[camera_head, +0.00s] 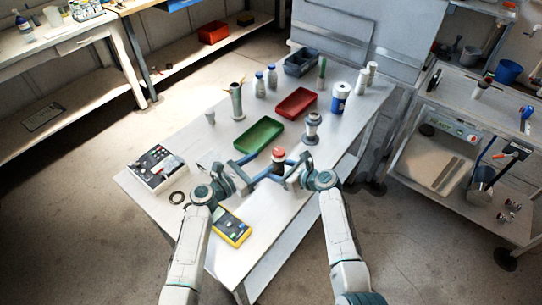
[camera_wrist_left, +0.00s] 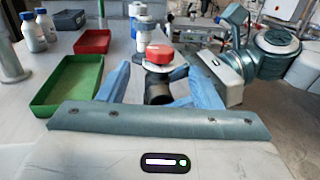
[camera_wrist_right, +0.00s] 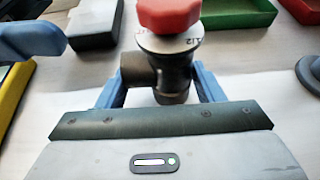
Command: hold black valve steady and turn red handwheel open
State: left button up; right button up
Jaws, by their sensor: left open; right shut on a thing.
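The black valve (camera_wrist_right: 172,72) stands over the table's near part, topped by a white round tag and the red handwheel (camera_wrist_right: 168,14). In the head view the handwheel (camera_head: 278,152) shows between my two grippers. My right gripper (camera_wrist_right: 155,88) is shut on the black valve body, one finger on each side. My left gripper (camera_head: 264,169) is open. In the left wrist view its blue fingers lie left and right of the black body (camera_wrist_left: 158,90), below the handwheel (camera_wrist_left: 160,54), with gaps showing. The valve's underside is hidden.
A green tray (camera_head: 259,136) and a red tray (camera_head: 296,103) lie behind the valve. A yellow meter (camera_head: 232,228) lies near my left arm, with a dark ring (camera_head: 177,198) and a control box (camera_head: 156,167) to its left. A silver fitting (camera_head: 312,128) stands behind right.

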pick_arm(q)
jog(key=shift+v, duration=1.75)
pick_arm(e)
jog(key=o, duration=1.2)
jog(key=shift+o, duration=0.2)
